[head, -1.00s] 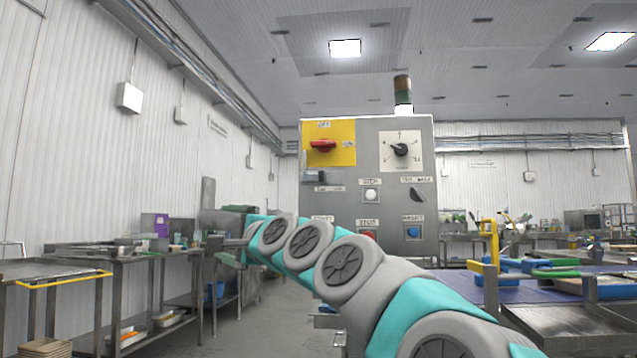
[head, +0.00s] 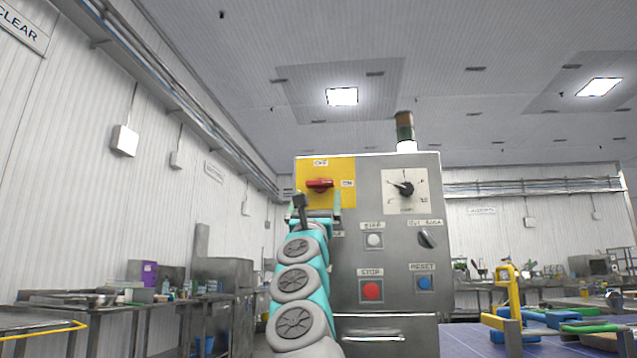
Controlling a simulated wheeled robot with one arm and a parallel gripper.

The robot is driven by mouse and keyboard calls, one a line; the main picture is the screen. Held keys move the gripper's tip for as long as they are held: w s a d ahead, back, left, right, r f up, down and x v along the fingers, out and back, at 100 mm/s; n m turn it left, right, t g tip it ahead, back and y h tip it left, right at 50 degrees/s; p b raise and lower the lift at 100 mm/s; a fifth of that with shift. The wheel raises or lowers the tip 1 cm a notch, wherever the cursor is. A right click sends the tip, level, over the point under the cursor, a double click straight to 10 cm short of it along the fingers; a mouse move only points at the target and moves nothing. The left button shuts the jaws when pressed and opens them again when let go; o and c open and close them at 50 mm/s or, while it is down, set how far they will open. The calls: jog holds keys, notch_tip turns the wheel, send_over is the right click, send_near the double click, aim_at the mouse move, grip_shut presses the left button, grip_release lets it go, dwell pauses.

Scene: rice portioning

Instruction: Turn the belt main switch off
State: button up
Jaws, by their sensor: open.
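The belt main switch is a red rotary handle (head: 319,185) on a yellow plate (head: 339,167) at the upper left of the grey control panel (head: 350,260). The handle lies about horizontal, pointing toward the ON label (head: 347,183); the OFF label (head: 320,162) is above it. My gripper (head: 319,208) is open just below the handle, in front of the panel's left side. Its fingers stand apart and hold nothing. I cannot tell whether a fingertip touches the panel. My arm hides the panel's lower left part.
The panel also carries a dial (head: 405,189), a white button (head: 374,240), a black selector (head: 427,238), a red stop button (head: 371,290) and a blue reset button (head: 424,283). A signal tower (head: 404,130) stands on top. Steel tables (head: 90,303) stand at left; a yellow bracket (head: 509,290) is at right.

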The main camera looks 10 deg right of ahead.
aim_at(319, 184)
jog(key=p+x, duration=0.5)
jog(key=shift+a+r, duration=0.1)
jog(key=shift+r, duration=0.15)
jog(key=shift+w+d+r+p, duration=0.25)
jog(key=shift+w+p, duration=0.2)
jog(key=shift+p, duration=0.25)
jog(key=shift+c, duration=0.2)
jog(key=c, duration=1)
jog(key=shift+n+y, duration=0.3)
jog(key=shift+c, duration=0.2)
